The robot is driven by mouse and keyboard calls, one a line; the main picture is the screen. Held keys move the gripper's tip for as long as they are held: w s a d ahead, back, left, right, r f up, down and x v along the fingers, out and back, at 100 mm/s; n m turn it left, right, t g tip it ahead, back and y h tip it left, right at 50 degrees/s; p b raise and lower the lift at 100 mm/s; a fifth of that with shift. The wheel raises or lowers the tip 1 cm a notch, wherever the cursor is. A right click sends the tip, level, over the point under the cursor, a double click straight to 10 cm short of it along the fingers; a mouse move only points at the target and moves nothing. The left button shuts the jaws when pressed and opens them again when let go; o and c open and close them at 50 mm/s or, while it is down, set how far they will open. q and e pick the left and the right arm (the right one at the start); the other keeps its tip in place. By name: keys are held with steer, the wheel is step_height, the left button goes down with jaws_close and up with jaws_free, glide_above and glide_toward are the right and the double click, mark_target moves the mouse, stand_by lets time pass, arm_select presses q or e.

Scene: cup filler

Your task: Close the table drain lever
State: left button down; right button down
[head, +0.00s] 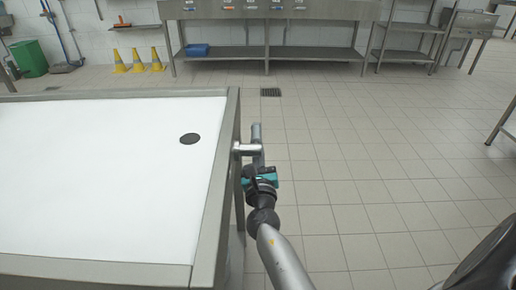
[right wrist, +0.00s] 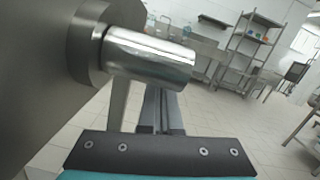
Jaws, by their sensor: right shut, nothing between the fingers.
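The table (head: 232,125) has a white top, a metal rim and a dark round drain (head: 190,139) near its right edge. The drain lever's shiny cylinder (head: 246,149) sticks out from the table's right side; it also shows large in the right wrist view (right wrist: 150,56). A flat grey strip (right wrist: 119,105), seemingly the lever's handle, hangs below the cylinder there. My right gripper (head: 257,138) is beside the table edge at the lever. Its fingers (right wrist: 161,110) are together and empty, their far ends hidden behind the cylinder. Contact with the lever cannot be told. My left gripper is not in view.
The tiled floor right of the table is open, with a floor grate (head: 271,92) beyond. A steel counter (head: 268,52) stands along the back wall. Yellow cones (head: 138,61) and a green bin (head: 29,58) stand at the back left.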

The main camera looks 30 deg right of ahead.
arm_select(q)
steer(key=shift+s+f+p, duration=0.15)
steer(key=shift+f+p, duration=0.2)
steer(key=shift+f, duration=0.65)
arm_select(e)
steer(key=shift+w+r, duration=0.2)
steer(key=shift+r, duration=0.35)
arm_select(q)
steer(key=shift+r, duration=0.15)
arm_select(e)
steer(key=shift+f, duration=0.1)
